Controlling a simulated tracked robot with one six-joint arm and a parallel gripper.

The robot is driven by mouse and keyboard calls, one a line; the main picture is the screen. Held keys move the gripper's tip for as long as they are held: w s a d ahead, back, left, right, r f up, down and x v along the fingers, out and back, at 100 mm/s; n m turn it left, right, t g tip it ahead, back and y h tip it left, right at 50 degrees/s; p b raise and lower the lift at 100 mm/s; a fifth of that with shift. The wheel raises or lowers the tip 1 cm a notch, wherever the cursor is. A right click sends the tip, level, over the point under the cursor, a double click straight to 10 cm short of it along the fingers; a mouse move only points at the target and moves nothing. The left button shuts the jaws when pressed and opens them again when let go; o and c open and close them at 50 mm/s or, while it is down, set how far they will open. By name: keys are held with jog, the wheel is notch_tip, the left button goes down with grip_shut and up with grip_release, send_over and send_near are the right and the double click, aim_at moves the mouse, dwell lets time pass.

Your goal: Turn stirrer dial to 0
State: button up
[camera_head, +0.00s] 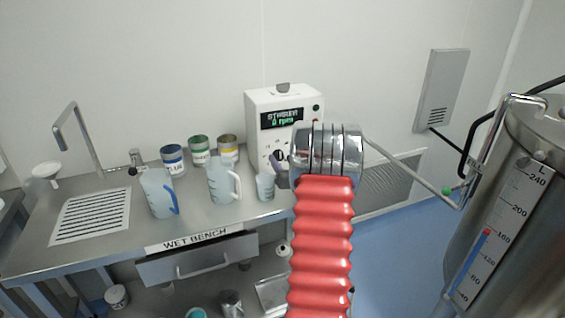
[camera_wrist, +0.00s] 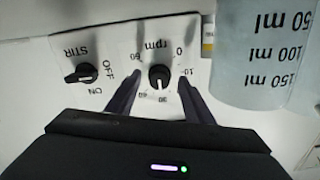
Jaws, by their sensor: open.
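The stirrer dial (camera_wrist: 159,78) is a small round black knob on the white panel, under the label rpm, and appears upside down in the wrist view. Its white mark seems to point to the bottom of the picture, near 30; the 0 label is at the upper right. My gripper (camera_wrist: 159,82) is open, with one dark finger on each side of the dial and a gap on both sides. My gripper there is mostly hidden by my arm.
The STIR switch (camera_wrist: 80,75) with OFF and ON labels is left of the dial in the wrist view. A measuring beaker (camera_wrist: 262,55) stands close on the right. Jugs (camera_head: 222,180), paint cans and a sink (camera_head: 92,215) share the bench. A steel tank (camera_head: 515,200) is at right.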

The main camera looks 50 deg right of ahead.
jog(key=shift+c, duration=0.3)
jog(key=c, duration=1)
